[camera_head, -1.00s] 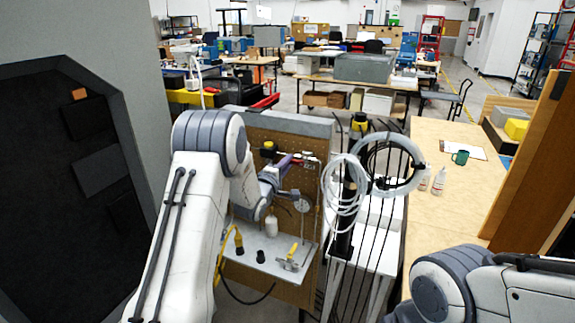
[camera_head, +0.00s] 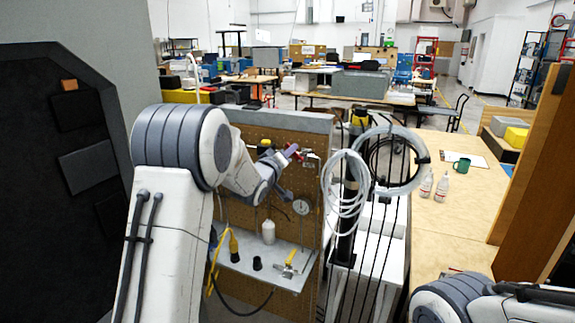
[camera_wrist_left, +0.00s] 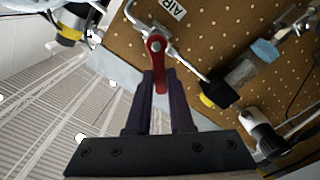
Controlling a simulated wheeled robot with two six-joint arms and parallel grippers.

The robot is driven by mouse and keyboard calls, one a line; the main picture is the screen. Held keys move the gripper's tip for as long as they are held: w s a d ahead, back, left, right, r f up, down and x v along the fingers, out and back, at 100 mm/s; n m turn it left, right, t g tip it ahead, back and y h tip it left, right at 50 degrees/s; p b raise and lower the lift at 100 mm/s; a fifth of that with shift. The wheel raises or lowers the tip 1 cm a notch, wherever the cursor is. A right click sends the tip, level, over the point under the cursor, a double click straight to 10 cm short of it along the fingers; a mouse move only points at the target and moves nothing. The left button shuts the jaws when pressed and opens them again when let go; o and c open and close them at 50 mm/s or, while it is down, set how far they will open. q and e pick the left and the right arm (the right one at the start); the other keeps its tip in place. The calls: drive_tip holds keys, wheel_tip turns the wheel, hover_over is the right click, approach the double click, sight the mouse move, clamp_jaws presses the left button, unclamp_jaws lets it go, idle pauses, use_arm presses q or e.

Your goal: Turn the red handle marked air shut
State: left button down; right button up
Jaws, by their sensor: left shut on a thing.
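The red handle (camera_wrist_left: 156,52) hangs from a metal pipe fitting on the brown pegboard, beside a white label reading AIR (camera_wrist_left: 173,9). In the wrist view its round pivot end is clear, and its lever runs between the two dark fingers of my left gripper (camera_wrist_left: 158,82). The gripper is shut on the lever. In the head view my left gripper (camera_head: 290,151) is at the upper part of the pegboard (camera_head: 258,133), and its fingers largely cover the handle. My right gripper is out of view; only part of that arm shows at the lower right.
A round gauge (camera_head: 301,207) and a small shelf (camera_head: 276,259) with a white bottle (camera_head: 268,232) are below the gripper. Coiled white hoses (camera_head: 345,190) hang to the right of the board. A wooden table (camera_head: 450,220) stands further right.

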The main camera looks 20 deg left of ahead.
use_arm(q)
drive_tip(key=shift+s+d+r+m+b, duration=0.15)
drive_tip(key=shift+d+m+b, duration=0.35)
drive_tip(key=shift+m+b, duration=0.95)
drive_tip(key=shift+w+d+r+m+b, duration=0.15)
drive_tip(key=shift+d+m+b, duration=0.3)
drive_tip(key=shift+m+b, duration=1)
drive_tip(key=shift+s+d+r+m+b, duration=0.15)
drive_tip(key=shift+d+m+b, duration=0.35)
drive_tip(key=shift+m+b, duration=0.95)
drive_tip(key=c, duration=0.8)
unclamp_jaws()
drive_tip(key=s+b, duration=0.2)
drive_tip(key=s, duration=0.8)
drive_tip(key=shift+s+a, duration=0.2)
drive_tip(key=shift+a, duration=0.2)
